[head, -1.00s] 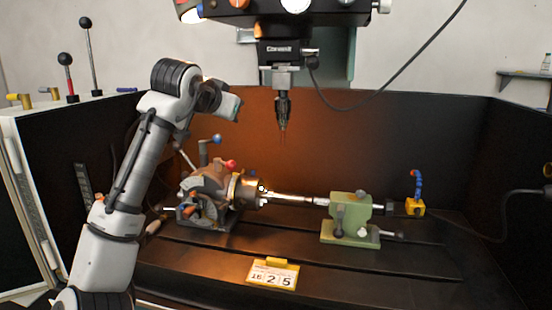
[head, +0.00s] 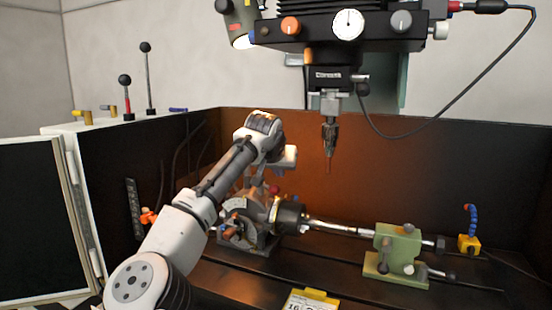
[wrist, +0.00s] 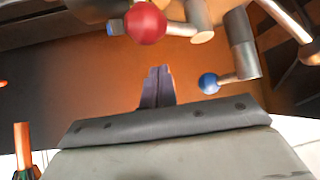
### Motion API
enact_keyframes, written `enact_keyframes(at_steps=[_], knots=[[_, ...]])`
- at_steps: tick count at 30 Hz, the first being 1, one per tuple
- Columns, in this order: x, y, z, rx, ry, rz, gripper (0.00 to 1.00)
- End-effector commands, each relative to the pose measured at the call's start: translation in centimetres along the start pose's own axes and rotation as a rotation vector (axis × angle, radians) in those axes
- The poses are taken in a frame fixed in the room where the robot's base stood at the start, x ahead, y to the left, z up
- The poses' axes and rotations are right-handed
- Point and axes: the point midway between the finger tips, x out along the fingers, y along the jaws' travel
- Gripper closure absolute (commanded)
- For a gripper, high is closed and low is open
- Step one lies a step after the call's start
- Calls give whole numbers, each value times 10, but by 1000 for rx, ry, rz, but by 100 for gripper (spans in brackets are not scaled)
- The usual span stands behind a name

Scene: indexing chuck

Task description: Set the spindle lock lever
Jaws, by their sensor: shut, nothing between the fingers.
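The indexing head with its chuck (head: 290,214) sits on the machine bed, partly hidden behind my arm in the head view. Its levers show close up in the wrist view: one with a red ball (wrist: 145,22) at the top, one with a blue ball (wrist: 208,83) at right. I cannot tell which is the spindle lock lever. The red ball also shows small in the head view (head: 274,189). My gripper (wrist: 158,74) is shut and empty, its fingertips in the gap between the two balls in the picture, touching neither visibly.
A drill bit in a drill chuck (head: 329,140) hangs just right of my wrist. A bar runs from the chuck to a green tailstock (head: 393,250). A yellow-framed number card (head: 314,300) stands in front. Dark walls enclose the bed.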

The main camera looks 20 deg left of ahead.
Motion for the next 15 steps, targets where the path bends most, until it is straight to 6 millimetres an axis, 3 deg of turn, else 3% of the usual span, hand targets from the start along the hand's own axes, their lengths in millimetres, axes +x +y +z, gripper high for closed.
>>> enact_keyframes(at_steps=[6,15], knots=[[-14,-2,22,3,4,-5,100],[-18,-2,33,0,2,-2,100]])
